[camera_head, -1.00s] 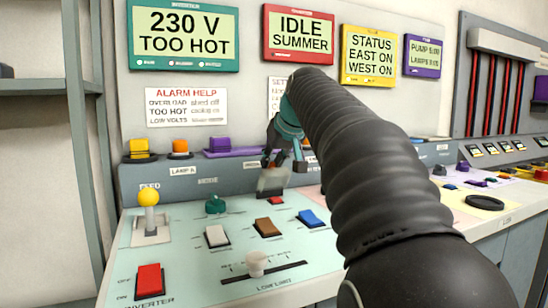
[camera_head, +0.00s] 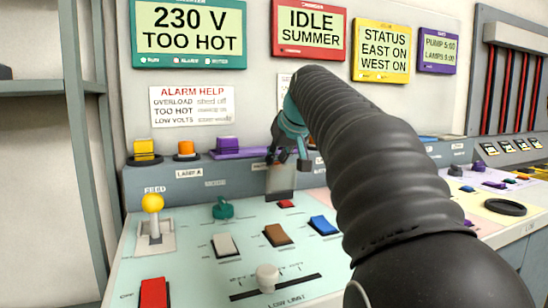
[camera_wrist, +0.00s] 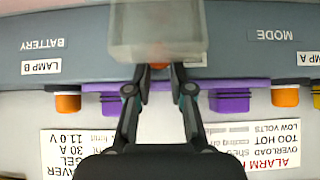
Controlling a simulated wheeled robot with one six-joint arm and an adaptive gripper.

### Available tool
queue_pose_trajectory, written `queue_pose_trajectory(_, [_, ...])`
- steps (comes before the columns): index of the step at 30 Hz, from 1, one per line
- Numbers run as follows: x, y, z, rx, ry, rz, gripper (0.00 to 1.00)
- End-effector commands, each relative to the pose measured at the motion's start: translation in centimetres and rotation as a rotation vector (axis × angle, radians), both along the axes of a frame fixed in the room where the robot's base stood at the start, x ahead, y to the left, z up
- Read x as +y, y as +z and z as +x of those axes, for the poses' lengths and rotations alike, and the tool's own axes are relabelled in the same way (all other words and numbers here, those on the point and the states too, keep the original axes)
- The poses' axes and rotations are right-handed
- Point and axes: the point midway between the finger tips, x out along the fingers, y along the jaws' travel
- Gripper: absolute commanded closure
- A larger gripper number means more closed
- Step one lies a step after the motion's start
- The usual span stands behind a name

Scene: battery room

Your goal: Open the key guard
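The key guard (camera_head: 281,181) is a clear, greyish cover at the back of the pale green panel. It stands raised and roughly upright, with a small red part (camera_head: 286,204) showing at its foot. In the wrist view the guard (camera_wrist: 158,28) is a translucent box at the top middle. My gripper (camera_head: 287,158) is at the guard's upper end, and it also shows in the wrist view (camera_wrist: 160,70). Its fingertips are a little apart there, with a small orange-red bit between them. Whether they grip the guard cannot be told.
Around the guard are a green knob (camera_head: 223,208), white (camera_head: 225,244), brown (camera_head: 277,235) and blue (camera_head: 323,225) rockers, and a yellow-topped lever (camera_head: 153,204). A slider knob (camera_head: 267,278) and red switch (camera_head: 153,293) are nearer. A purple block (camera_wrist: 230,100) sits on the back ledge.

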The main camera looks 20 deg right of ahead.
Motion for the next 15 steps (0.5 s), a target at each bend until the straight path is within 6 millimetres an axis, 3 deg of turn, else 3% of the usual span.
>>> queue_pose_trajectory(1, [0.16,-0.30,0.07,0.006,0.003,0.006,0.69])
queue_pose_trajectory(3, [0.04,-0.33,0.03,0.007,0.001,0.006,0.53])
queue_pose_trajectory(15, [-0.37,0.23,-0.49,0.004,-0.006,0.002,0.53])
